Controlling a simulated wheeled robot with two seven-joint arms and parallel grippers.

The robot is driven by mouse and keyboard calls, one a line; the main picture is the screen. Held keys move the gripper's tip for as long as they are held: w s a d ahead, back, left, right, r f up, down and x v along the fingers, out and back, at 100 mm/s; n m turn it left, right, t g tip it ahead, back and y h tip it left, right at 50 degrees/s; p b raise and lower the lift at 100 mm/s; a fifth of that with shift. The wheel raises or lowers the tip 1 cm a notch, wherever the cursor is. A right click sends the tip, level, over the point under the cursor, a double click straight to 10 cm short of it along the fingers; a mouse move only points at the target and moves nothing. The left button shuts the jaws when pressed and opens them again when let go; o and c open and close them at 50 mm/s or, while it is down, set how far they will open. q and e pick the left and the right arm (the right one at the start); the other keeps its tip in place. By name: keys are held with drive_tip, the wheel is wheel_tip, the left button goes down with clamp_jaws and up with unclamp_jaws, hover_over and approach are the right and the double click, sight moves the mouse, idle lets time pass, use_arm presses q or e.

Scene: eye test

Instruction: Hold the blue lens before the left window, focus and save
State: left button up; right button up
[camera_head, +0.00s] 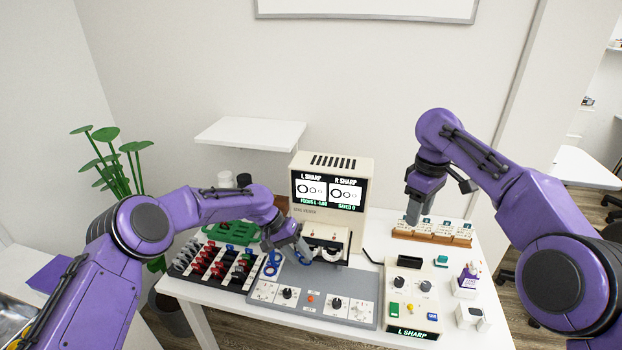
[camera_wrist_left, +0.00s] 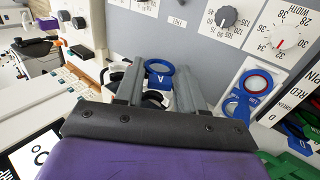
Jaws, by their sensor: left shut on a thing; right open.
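My left gripper (camera_head: 303,250) is shut on a blue ring-shaped lens with an "A" tag (camera_wrist_left: 159,79). The lens is at the left front of the viewer (camera_head: 327,236) below the instrument's screen (camera_head: 329,191). I cannot tell whether it lines up with the left window. The screen reads L SHARP, R SHARP, FOCUS L -1.00 and SAVED 0. My right gripper (camera_head: 413,214) is open and empty above the small wooden card rack (camera_head: 432,240). The control box (camera_head: 409,300) has knobs, a green button (camera_head: 394,309), a blue button (camera_head: 432,316) and an L SHARP display.
Another blue lens (camera_head: 272,263) sits left of the viewer, beside a rack of red and dark lenses (camera_head: 218,265). A grey panel with dials (camera_head: 313,299) lies in front. A green tray (camera_head: 232,232) is behind. A small bottle (camera_head: 467,280) and a white box (camera_head: 470,316) stand right.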

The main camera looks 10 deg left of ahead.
clamp_jaws()
idle(1.5)
